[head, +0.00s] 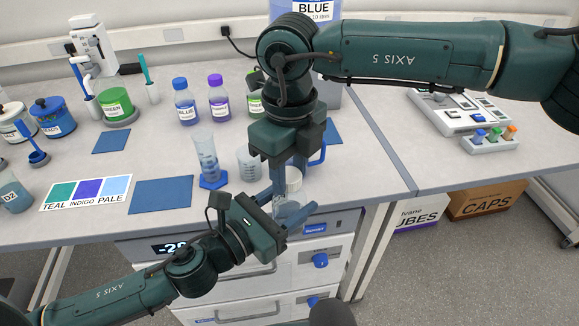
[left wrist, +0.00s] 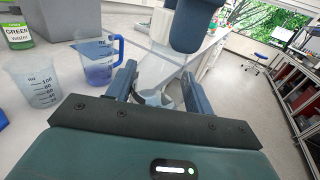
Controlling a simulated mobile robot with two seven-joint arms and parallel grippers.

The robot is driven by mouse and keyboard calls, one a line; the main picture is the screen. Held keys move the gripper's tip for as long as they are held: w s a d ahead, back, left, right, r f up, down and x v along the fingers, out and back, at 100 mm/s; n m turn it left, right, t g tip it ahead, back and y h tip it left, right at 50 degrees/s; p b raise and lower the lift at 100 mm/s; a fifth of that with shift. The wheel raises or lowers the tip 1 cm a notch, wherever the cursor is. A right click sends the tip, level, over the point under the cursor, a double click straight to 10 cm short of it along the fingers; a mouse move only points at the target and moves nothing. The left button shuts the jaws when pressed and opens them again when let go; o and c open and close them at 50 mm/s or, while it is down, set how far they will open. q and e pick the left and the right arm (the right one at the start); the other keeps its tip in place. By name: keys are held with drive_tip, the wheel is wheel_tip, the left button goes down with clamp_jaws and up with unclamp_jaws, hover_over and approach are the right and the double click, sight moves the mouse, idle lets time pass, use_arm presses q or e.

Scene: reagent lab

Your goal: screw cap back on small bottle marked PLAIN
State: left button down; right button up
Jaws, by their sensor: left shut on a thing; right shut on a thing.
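A small translucent bottle (head: 287,209) is between the fingers of my left gripper (head: 291,203), held in the air at the table's front edge. Its lower part also shows between the fingers in the left wrist view (left wrist: 156,97). No label on it is readable. My right gripper (head: 290,179) points straight down above it, shut on a white cap (head: 294,176). The cap is right over the bottle; fingers hide whether they touch. In the left wrist view my right gripper's dark body (left wrist: 195,25) hangs at the top.
A blue-handled jug (left wrist: 97,62) and a clear beaker (left wrist: 36,82) stand close by on the table. Blue (head: 185,103) and purple-capped (head: 219,98) bottles are farther back. Drawers (head: 320,262) lie below the edge.

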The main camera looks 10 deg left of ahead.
drive_tip(key=o, duration=1.2)
drive_tip(key=shift+c, duration=0.2)
wheel_tip(320, 180, up, 12)
drive_tip(key=shift+a, duration=0.1)
